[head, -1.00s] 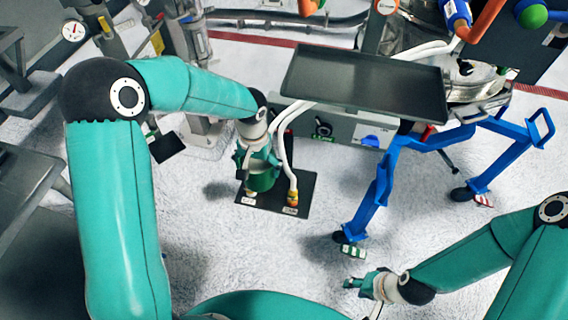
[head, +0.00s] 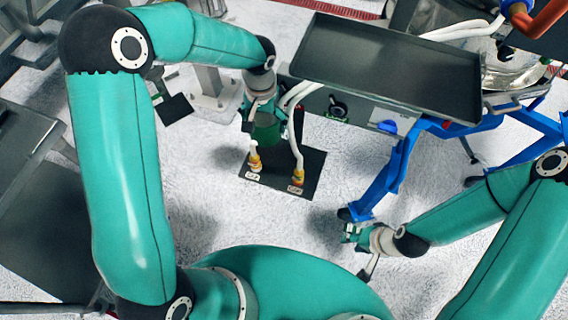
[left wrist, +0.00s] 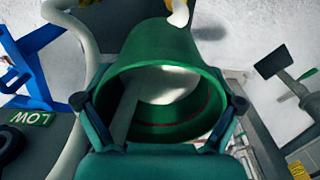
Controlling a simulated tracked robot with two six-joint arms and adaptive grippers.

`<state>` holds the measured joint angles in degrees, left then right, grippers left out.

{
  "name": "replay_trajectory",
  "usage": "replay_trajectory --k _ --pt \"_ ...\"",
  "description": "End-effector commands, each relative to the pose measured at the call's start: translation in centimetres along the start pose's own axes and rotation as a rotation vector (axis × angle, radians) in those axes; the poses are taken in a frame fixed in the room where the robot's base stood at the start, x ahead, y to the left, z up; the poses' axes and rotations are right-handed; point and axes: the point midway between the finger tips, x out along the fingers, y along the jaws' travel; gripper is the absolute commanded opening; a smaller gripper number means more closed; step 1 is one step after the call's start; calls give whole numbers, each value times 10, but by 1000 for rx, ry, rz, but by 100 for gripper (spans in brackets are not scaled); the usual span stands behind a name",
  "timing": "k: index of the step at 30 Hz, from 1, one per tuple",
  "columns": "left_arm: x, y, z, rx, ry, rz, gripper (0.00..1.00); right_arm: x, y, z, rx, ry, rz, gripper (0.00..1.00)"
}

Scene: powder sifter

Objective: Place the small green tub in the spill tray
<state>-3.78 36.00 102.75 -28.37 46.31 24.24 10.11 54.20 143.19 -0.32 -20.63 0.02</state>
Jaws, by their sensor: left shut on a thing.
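The small green tub (head: 266,130) is in my left gripper (head: 262,116), well to the left of the tray in the head view. In the left wrist view the tub (left wrist: 183,52) fills the middle, with its round mouth facing the camera and a pale area inside. My left gripper's fingers (left wrist: 160,108) are closed on the tub's sides. The spill tray, by its look the large dark rectangular tray (head: 385,65) with a low rim, looks empty. My right gripper (head: 352,233) is low, near a blue leg; its jaws are too small to read.
Below the tub is a dark plate (head: 277,178) with white hoses (head: 296,148) rising from it. A blue frame (head: 395,170) stands below the tray at right. A shiny metal vessel (head: 505,75) is right of the tray. Pale floor is open around the plate.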

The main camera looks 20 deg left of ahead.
Motion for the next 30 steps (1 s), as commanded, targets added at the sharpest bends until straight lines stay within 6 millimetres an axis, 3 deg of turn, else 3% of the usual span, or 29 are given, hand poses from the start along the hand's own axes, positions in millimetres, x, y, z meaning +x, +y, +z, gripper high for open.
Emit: replay_trajectory --k 1,6,11,14,22,30 --pt "12 7 -1 6 6 1 40 19 7 0 0 -1 0 40" --pt "25 31 3 19 8 1 40 58 21 0 0 -1 0 40" --pt "29 49 8 29 7 2 40 82 29 0 0 -1 0 40" --pt "32 55 10 32 4 3 40 86 31 0 0 -1 0 40" --pt "74 56 12 32 -1 2 40 84 30 0 0 0 0 40" --pt "98 56 11 32 0 2 40 84 30 0 0 0 0 40"
